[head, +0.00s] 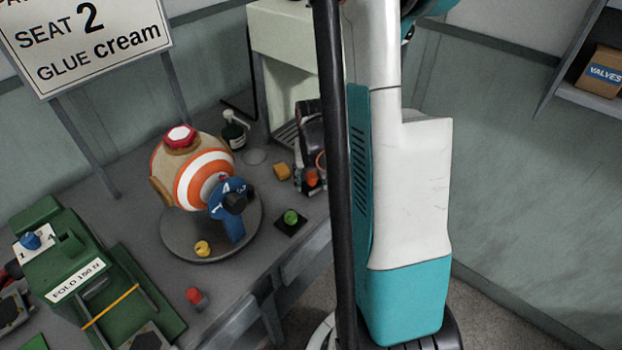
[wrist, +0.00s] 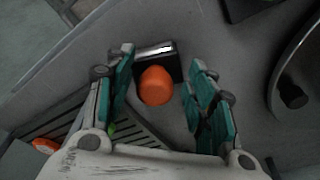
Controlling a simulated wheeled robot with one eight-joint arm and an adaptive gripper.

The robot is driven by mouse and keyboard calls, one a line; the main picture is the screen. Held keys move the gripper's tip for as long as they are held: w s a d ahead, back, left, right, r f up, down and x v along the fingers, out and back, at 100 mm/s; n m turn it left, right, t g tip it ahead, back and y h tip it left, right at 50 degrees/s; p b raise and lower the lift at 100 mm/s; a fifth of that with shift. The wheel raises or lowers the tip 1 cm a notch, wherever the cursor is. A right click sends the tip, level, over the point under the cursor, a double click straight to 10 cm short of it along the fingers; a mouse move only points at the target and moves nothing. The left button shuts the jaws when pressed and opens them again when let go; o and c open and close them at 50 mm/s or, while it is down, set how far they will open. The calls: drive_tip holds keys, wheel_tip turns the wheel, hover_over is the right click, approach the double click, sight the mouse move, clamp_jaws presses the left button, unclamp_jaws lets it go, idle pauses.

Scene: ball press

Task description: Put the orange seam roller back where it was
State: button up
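The orange seam roller (wrist: 156,86) shows end-on in the wrist view as a rounded orange piece, with a dark block and a silver strip just behind it. My gripper (wrist: 161,58) is open, with one teal finger on each side of the roller and a visible gap on both sides. In the head view an orange piece (head: 313,178) shows at the right end of the bench, low beside my dark gripper. My arm and gripper hide most of that spot. I cannot tell whether the roller rests in a holder or on the bench.
A striped ball (head: 205,180) sits on a round turntable (head: 180,245) to the left. A slotted grate (wrist: 150,132) lies below my gripper. A green press (head: 90,280) stands farther left.

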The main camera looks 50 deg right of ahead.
sight(312, 194)
drive_tip(key=shift+r, duration=0.15)
wheel_tip(312, 194, up, 12)
drive_tip(key=s+a+p, duration=0.1)
drive_tip(key=p, duration=0.3)
drive_tip(key=shift+s+p, duration=0.2)
drive_tip(key=shift+p, duration=0.15)
drive_tip(key=shift+a, duration=0.1)
